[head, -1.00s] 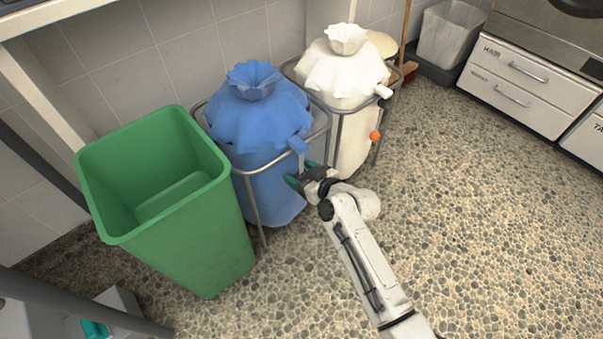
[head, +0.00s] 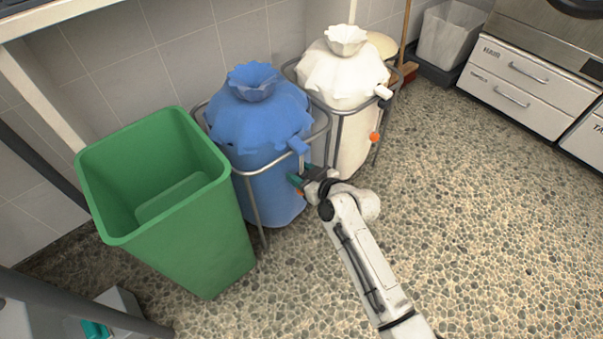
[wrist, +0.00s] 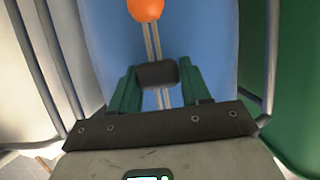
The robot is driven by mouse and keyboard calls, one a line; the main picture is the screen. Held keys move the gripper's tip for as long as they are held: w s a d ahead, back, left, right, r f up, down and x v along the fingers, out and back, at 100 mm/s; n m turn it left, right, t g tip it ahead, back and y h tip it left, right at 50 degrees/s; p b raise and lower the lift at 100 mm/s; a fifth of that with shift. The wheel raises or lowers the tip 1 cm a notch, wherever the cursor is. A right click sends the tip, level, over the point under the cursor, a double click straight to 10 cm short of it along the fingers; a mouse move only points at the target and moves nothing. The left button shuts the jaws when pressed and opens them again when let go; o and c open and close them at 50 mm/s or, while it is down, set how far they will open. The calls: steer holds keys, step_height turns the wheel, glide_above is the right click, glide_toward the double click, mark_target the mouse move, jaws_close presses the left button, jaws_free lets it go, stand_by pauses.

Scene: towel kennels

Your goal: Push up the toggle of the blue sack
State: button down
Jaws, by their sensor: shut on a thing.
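The blue sack (head: 262,170) stands in a grey wire frame, its top gathered into a ruffle. In the head view my gripper (head: 301,177) is at the sack's front right side, below a blue tab (head: 298,145). In the wrist view the black toggle (wrist: 157,74) sits on a pale double cord (wrist: 153,45) in front of the blue cloth. My green fingers are shut on the toggle, one at each side. An orange ball (wrist: 146,8) is on the cord, apart from the toggle. In the head view the toggle is hidden by my gripper.
A green bin (head: 205,240) stands close left of the blue sack. A white sack (head: 350,115) in its own frame stands behind right, with an orange ball (head: 376,137) hanging. Drawers (head: 525,85) are at the far right. The pebbled floor is clear at the right.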

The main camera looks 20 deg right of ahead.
steer(key=shift+r+p, duration=1.4)
steer(key=shift+r, duration=0.6)
steer(key=c, duration=0.6)
jaws_free()
steer(key=p+v, duration=0.3)
steer(key=v, duration=0.7)
steer(key=shift+s, duration=0.35)
steer(key=shift+d+r, duration=0.1)
